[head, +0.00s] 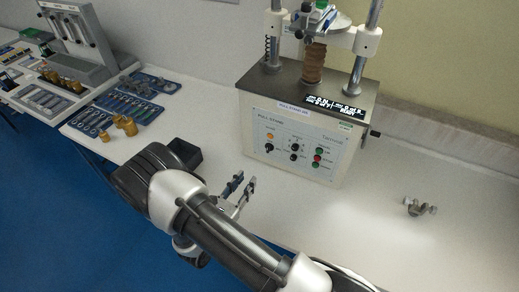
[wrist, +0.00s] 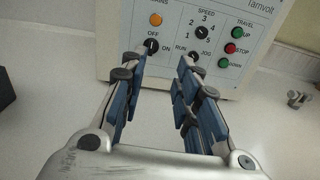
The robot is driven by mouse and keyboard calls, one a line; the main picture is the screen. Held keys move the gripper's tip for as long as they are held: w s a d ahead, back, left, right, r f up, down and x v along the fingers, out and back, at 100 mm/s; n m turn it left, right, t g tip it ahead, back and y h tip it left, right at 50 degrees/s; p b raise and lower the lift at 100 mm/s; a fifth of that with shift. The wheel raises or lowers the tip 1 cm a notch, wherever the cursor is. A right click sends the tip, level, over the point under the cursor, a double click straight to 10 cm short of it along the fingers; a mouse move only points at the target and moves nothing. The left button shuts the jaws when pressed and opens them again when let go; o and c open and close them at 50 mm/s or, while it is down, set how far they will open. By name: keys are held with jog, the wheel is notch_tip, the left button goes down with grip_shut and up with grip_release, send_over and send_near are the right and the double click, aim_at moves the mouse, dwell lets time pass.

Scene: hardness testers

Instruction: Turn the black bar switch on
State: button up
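The black bar switch (wrist: 151,46) is on the front panel of the pull stand (head: 303,148), below an orange lamp, with OFF printed above it and ON to its right. Its bar looks roughly upright, toward OFF, though it is small and its lower part is close to my left finger in the picture. It also shows as a small dark knob in the head view (head: 269,147). My gripper (wrist: 160,72) is open and empty, its two blue-padded fingers pointing at the panel. In the head view my gripper (head: 243,187) is in front of and left of the panel, apart from it.
Beside the switch are a speed dial (wrist: 197,32), a run/jog switch (wrist: 194,58) and green and red travel buttons (wrist: 230,48). A black box (head: 176,157) stands left of the stand. A small metal clamp (head: 419,207) lies right. The white bench between is clear.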

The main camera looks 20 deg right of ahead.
jog(key=f, duration=0.1)
jog(key=b, duration=0.2)
send_near(270, 143)
jog(key=shift+n+t+y, duration=0.3)
jog(key=shift+n+t, duration=0.1)
jog(key=x, duration=0.6)
jog(key=shift+s+d, duration=0.15)
jog(key=shift+c, duration=0.3)
grip_shut()
